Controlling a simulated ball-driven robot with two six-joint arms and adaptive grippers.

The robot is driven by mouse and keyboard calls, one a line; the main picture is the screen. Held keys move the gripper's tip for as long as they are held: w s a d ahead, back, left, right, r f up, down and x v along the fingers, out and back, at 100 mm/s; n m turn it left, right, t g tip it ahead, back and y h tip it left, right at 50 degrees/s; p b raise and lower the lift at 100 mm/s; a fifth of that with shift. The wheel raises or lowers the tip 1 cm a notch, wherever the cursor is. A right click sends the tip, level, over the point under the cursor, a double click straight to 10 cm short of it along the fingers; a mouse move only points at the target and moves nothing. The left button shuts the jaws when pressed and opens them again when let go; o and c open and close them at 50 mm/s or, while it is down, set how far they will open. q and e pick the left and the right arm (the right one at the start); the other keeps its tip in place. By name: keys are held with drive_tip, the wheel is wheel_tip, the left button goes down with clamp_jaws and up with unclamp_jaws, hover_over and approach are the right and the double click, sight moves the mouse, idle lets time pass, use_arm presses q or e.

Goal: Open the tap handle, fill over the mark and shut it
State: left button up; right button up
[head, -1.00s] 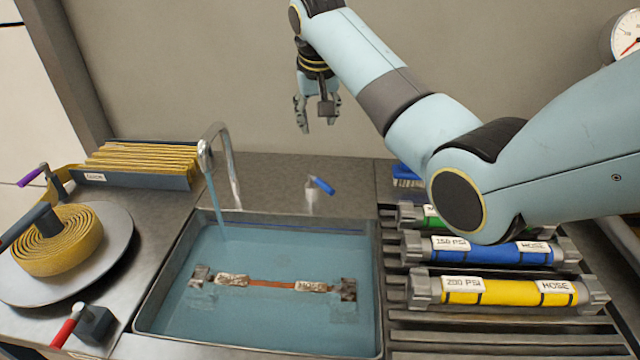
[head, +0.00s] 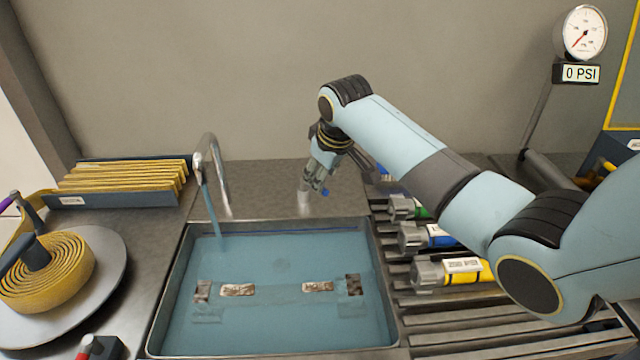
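The tap handle (head: 304,197) is a small grey post with a blue-tipped lever behind the basin. My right gripper (head: 318,180) points down at it, its fingers beside or around the lever; the overlap hides whether they touch or close. The curved spout (head: 212,165) pours a stream of water into the metal basin (head: 383,290). Bluish water (head: 270,265) covers much of the basin, and a labelled hose (head: 238,290) lies under it, its middle hardly visible. My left gripper is not in view.
A gauge (head: 582,32) with a 0 PSI display stands back right. A coiled yellow hose (head: 50,270) on a disc and a box of folded hose (head: 120,198) are at left.

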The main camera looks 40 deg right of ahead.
drive_tip(key=shift+x, duration=2.35)
drive_tip(key=shift+d, duration=0.1)
drive_tip(key=shift+c, duration=0.4)
clamp_jaws()
